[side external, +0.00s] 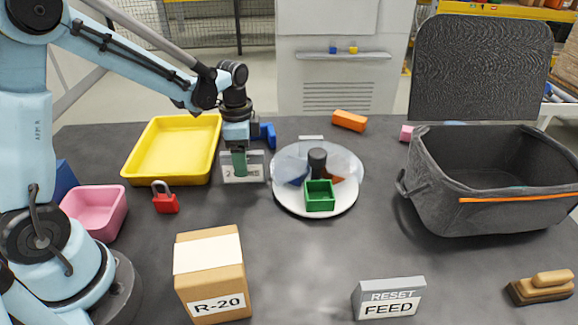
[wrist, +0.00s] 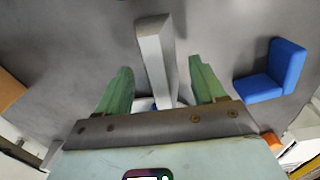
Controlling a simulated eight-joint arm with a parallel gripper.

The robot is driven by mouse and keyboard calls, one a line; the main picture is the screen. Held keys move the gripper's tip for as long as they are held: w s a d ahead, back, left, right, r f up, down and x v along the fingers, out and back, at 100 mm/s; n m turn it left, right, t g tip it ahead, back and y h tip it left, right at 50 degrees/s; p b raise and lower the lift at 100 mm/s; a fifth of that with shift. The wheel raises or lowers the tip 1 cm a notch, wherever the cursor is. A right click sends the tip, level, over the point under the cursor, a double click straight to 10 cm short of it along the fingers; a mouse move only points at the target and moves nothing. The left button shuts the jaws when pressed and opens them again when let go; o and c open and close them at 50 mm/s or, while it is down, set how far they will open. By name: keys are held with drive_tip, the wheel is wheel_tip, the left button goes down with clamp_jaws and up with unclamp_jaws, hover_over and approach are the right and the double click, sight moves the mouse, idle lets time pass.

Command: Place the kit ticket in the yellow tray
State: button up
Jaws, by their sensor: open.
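A small grey tent-shaped card with a white printed face, which looks like the kit ticket (side external: 257,166), stands on the dark table just right of the yellow tray (side external: 128,173). Its print is partly hidden by my gripper (side external: 239,165). The tray looks empty. In the wrist view, the ticket (wrist: 155,58) lies between the two green fingers of my gripper (wrist: 160,76), with a gap on each side. The jaws are open and low over the ticket.
A blue angled block (side external: 267,134) stands close behind the ticket; it also shows in the wrist view (wrist: 272,78). A red padlock (side external: 165,198) and pink bin (side external: 97,209) sit near the tray. A round white turntable (side external: 335,207) with a green box (side external: 319,196) is to the right.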

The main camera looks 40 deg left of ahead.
drive_tip(key=shift+f, duration=1)
drive_tip(key=c, duration=1.2)
drive_tip(key=shift+r, duration=0.1)
